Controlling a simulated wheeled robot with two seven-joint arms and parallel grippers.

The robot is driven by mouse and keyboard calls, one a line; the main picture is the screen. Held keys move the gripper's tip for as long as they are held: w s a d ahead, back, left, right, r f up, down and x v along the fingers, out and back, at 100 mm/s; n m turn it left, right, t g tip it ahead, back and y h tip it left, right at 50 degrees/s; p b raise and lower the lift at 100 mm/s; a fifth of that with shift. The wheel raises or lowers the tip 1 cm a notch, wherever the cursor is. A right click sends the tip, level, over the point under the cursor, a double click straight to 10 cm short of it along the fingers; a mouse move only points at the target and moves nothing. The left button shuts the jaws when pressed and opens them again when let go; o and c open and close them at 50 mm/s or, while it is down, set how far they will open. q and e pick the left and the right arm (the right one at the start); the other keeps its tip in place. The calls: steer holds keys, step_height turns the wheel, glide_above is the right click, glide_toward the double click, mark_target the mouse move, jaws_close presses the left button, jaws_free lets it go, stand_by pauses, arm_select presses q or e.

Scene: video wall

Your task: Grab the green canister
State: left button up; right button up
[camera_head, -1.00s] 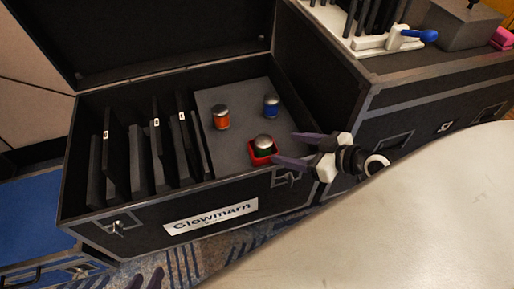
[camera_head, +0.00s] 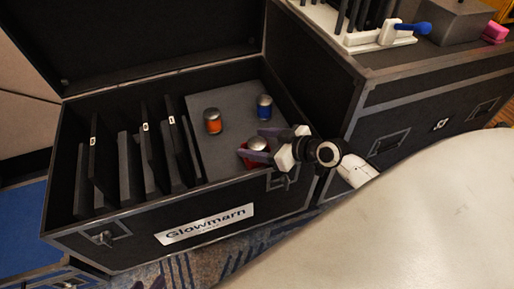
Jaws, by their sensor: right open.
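The green canister (camera_head: 257,144) shows only its silver lid in the head view; its green body is hidden behind a finger of my right gripper. It sits in a small red holder (camera_head: 249,165) on the grey panel inside the black case. My right gripper (camera_head: 252,143) is open, its purple fingers pointing left, one on the far side of the lid and one on the near side in the picture. I cannot tell whether the fingers touch the canister. My left gripper is not in view.
An orange canister (camera_head: 212,121) and a blue canister (camera_head: 264,107) stand behind on the same panel. Several dark upright panels (camera_head: 128,165) fill the case's left part. The case's front wall (camera_head: 150,225) and raised lid (camera_head: 150,45) bound the space. Another black case (camera_head: 400,110) stands at right.

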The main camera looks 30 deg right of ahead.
steer(key=c, duration=1.2)
